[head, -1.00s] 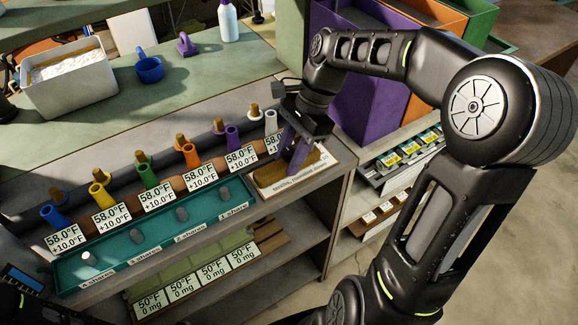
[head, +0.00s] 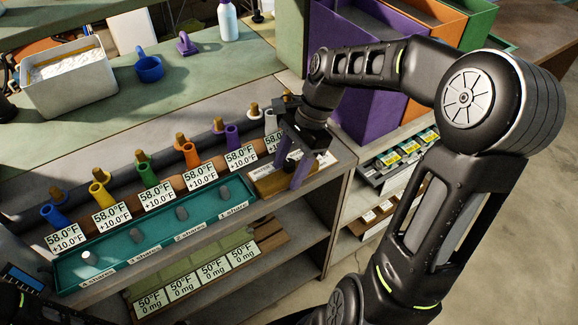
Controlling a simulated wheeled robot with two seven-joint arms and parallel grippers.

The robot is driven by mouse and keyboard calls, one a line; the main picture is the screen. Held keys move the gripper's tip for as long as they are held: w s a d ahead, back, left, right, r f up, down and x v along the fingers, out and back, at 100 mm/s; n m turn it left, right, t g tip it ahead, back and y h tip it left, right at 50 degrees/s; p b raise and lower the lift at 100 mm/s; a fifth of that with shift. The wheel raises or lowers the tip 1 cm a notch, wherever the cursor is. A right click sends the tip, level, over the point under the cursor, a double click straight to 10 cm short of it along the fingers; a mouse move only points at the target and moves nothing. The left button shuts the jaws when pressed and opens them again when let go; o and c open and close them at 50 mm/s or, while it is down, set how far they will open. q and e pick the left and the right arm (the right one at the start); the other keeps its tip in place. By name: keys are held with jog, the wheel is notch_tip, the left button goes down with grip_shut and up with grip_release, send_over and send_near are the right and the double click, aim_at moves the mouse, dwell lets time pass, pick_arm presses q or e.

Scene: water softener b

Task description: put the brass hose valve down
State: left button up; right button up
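My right gripper (head: 291,172) points down over the wooden block (head: 268,187) at the right end of the shelf. Its two purple fingers look apart, with their tips at or just above the block. I cannot make out the brass hose valve at the fingers, so I cannot tell whether they hold it. A white printed label (head: 321,161) lies behind and right of the fingers, partly hidden by them. Brass-coloured stubs (head: 141,155) stand along the pipe behind the coloured fittings, but I cannot tell whether any is the valve. My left gripper is not in view.
A teal tray (head: 155,241) with several grey plugs lies left of the block. Coloured fittings (head: 148,174) and temperature cards (head: 157,194) line the shelf behind it. The purple bin (head: 357,117) stands close behind my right arm. A lower shelf (head: 262,247) lies below.

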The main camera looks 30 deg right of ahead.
jog(key=shift+r, duration=0.1)
jog(key=v, duration=0.9)
jog(key=shift+d+r, duration=0.1)
jog(key=shift+r, duration=0.15)
jog(key=p+v, duration=0.2)
jog(key=shift+d+r, duration=0.15)
jog(key=shift+r, duration=0.1)
jog(key=shift+s, duration=0.1)
jog(key=shift+c, duration=0.4)
